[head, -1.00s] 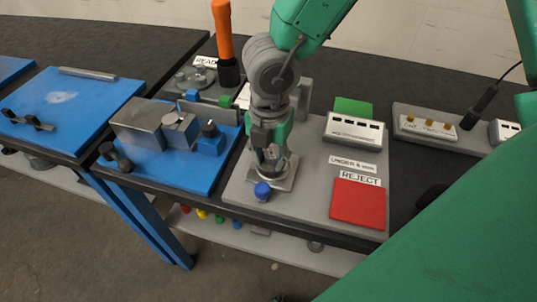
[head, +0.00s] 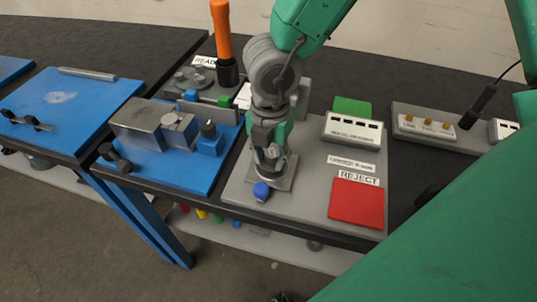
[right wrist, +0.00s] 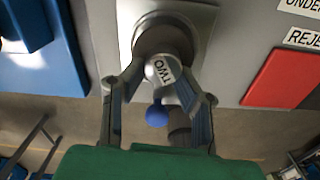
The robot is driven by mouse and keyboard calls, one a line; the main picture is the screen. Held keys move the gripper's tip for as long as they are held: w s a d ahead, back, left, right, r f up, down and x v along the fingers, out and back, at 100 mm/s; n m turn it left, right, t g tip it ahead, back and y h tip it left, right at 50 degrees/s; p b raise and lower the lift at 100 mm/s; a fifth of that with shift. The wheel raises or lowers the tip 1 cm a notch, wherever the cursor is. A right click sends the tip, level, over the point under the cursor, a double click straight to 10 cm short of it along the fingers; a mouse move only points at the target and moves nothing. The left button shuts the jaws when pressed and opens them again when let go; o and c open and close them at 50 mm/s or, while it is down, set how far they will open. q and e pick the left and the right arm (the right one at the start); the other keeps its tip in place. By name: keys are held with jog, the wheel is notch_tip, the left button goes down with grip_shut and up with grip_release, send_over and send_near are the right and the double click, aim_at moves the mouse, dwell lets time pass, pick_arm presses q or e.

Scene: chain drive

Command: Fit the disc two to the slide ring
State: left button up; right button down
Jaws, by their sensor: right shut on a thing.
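Disc two (right wrist: 161,69), a grey metal piece marked "TWO", sits between the fingers of my right gripper (right wrist: 160,82) in the right wrist view. The gripper is shut on it. Just beyond it is a round grey ring, which looks like the slide ring (right wrist: 150,38), on a square metal plate. The disc overlaps the ring in this view, so I cannot tell whether they touch. In the head view my right gripper (head: 268,151) points down over the same plate (head: 285,180). A blue knob (head: 261,191) sticks out at the plate's front. My left gripper is not in view.
A red REJECT pad (head: 356,203) and a white slotted box (head: 352,130) lie right of the plate. A blue board with metal blocks (head: 137,125) lies left. An orange-handled tool (head: 222,35) stands behind. The grey board's front edge is close to the knob.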

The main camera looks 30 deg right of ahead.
aim_at(271, 156)
jog(key=shift+d, duration=0.15)
jog(key=shift+f+b, duration=0.6)
jog(key=shift+f, duration=0.3)
jog(key=c, duration=1.1)
grip_release()
jog(key=shift+c, duration=0.2)
notch_tip(271, 156, up, 12)
jog(key=shift+f, duration=0.1)
